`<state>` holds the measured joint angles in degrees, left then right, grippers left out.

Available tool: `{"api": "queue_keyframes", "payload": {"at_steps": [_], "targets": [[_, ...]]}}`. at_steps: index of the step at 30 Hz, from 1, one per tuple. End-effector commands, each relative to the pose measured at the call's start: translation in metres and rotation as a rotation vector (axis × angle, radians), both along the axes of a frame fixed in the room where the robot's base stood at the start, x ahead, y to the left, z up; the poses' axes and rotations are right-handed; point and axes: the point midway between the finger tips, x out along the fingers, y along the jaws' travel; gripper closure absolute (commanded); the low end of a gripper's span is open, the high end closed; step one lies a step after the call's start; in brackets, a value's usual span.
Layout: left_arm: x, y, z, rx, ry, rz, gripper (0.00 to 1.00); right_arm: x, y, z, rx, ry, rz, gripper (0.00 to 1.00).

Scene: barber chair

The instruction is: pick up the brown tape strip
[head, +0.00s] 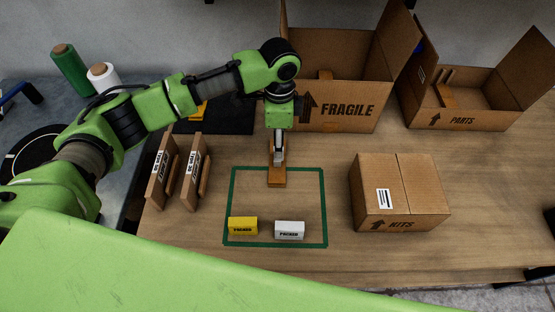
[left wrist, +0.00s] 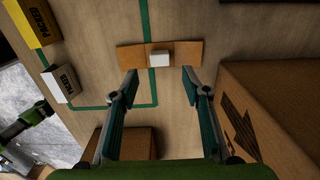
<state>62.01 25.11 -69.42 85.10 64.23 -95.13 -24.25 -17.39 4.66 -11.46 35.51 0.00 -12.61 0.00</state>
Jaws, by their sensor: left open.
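The brown tape strip (head: 277,181) lies flat on the table at the top edge of the green outline in the head view. In the left wrist view the strip (left wrist: 186,52) lies beyond the fingertips, with a small pale block (left wrist: 159,58) at its middle. My left gripper (head: 279,155) points down over the strip's far part and hides some of it in the head view. In the wrist view the gripper (left wrist: 160,78) is open, its fingers apart with nothing between them. I cannot tell the exact height above the strip.
The open FRAGILE box (head: 340,110) stands just behind the gripper. The closed KITS box (head: 400,192) is to the right, the PARTS box (head: 470,118) far right. Yellow (head: 243,226) and white (head: 289,230) small boxes sit in the outline. Brown packages (head: 195,178) stand left.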

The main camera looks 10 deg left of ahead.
Motion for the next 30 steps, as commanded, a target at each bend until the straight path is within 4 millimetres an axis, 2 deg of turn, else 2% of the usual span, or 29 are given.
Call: {"api": "queue_keyframes", "payload": {"at_steps": [5, 12, 15, 23, 27, 30], "targets": [[0.0, 0.001, -0.011, 0.0, 0.0, 0.0, 0.57, 0.0, 0.003, 0.002, 0.003, 0.0, 0.0, 1.0], [-0.001, 0.004, -0.046, 0.001, 0.0, 0.0, 0.57, 0.001, 0.004, 0.006, 0.004, -0.001, -0.001, 1.0], [-0.001, 0.004, -0.055, -0.001, 0.0, -0.001, 0.57, 0.002, 0.004, 0.007, 0.005, -0.002, 0.0, 1.0], [-0.001, 0.004, -0.058, -0.001, -0.002, -0.001, 0.57, 0.003, 0.003, 0.007, 0.004, -0.003, 0.0, 1.0], [-0.001, 0.004, -0.058, -0.001, -0.002, -0.001, 0.88, 0.003, 0.003, 0.007, 0.004, -0.004, -0.001, 1.0], [-0.001, 0.004, -0.058, -0.001, -0.002, -0.001, 0.88, 0.003, 0.003, 0.007, 0.004, -0.004, -0.001, 1.0]]}}
